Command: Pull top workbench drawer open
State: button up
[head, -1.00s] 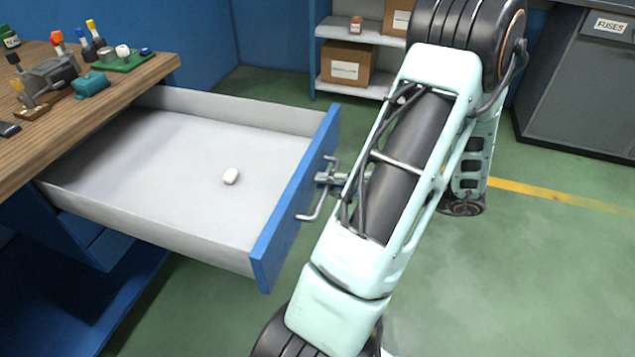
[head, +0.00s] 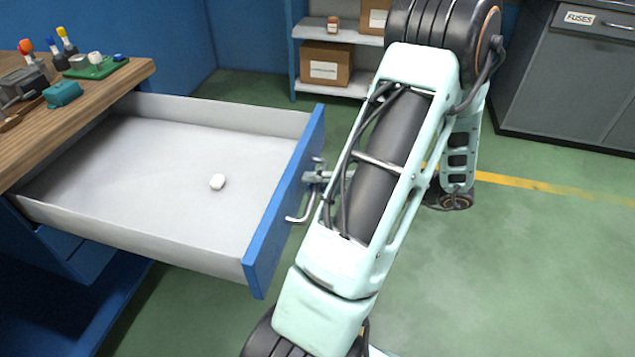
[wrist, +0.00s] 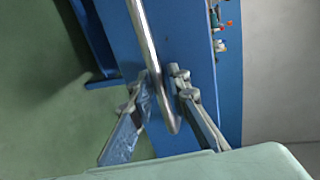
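The top workbench drawer stands far out from the workbench (head: 88,112). It has a blue front (head: 285,210) and a pale grey inside (head: 150,160). The metal bar handle (head: 299,219) is on the front's outer face. My gripper (head: 316,177) is at the handle, partly hidden behind my arm. In the wrist view, the handle (wrist: 147,40) runs between the two fingers of my gripper (wrist: 160,82), which look closed around it.
Bottles, a green tray (head: 98,69) and a teal block (head: 62,93) sit on the workbench top. A shelf with cardboard boxes (head: 326,64) stands at the back. A grey cabinet labelled FUSES (head: 560,80) is at back right. Green floor (head: 520,260) is clear at right.

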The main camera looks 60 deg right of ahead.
jog(key=v, duration=1.2)
jog(key=shift+a, duration=0.1)
